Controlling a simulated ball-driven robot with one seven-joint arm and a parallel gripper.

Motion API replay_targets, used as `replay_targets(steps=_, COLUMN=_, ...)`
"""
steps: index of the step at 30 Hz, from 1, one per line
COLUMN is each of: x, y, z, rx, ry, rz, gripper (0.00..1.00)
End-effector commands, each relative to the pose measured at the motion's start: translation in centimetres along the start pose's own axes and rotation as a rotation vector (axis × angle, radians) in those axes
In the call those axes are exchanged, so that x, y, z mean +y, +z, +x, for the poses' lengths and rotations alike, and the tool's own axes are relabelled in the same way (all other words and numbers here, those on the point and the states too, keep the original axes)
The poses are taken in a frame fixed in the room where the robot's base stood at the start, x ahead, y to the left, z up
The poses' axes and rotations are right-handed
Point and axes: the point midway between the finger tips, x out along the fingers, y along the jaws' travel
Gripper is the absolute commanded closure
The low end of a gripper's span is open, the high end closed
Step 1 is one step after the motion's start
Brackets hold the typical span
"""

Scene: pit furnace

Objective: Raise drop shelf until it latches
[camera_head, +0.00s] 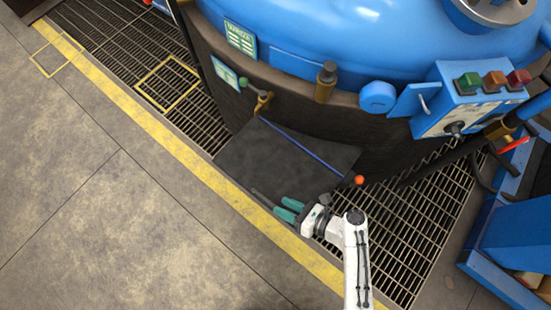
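The drop shelf (268,160) is a dark grey flat panel at the side of the blue furnace, above the floor grating. I cannot tell its exact tilt. A short dark bar (262,197) shows along its front edge. My gripper (279,207) is at this front edge, right of the bar's visible end. Its two teal fingers appear spread, with a narrow gap between them. I cannot tell whether they touch the shelf or the bar. A thin blue rod (310,153) with an orange-red ball (359,180) crosses above the shelf from a brass bracket (263,103). No latch is clearly visible.
The blue furnace (330,35) with its dark wall fills the top. A control box (470,98) with coloured buttons juts out at right. Grating (410,225) surrounds the shelf, edged by a yellow line (200,165). Blue steps (510,240) stand lower right. The concrete floor at left is clear.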

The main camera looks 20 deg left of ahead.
Motion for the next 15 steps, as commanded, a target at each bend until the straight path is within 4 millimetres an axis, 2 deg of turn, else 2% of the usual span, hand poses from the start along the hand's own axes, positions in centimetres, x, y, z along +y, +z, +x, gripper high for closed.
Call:
replay_targets(steps=1, x=0.0, y=0.1, z=-1.1, rx=-0.002, ry=-0.004, rz=0.002, gripper=0.62)
replay_targets(steps=6, x=0.0, y=0.0, z=-3.9, rx=-0.001, ry=-0.002, rz=0.001, gripper=0.62)
replay_targets(steps=10, x=0.0, y=0.0, z=-5.1, rx=-0.001, ry=0.000, rz=0.000, gripper=0.62)
replay_targets(steps=15, x=0.0, y=0.0, z=-5.7, rx=0.000, ry=0.000, rz=0.001, gripper=0.62)
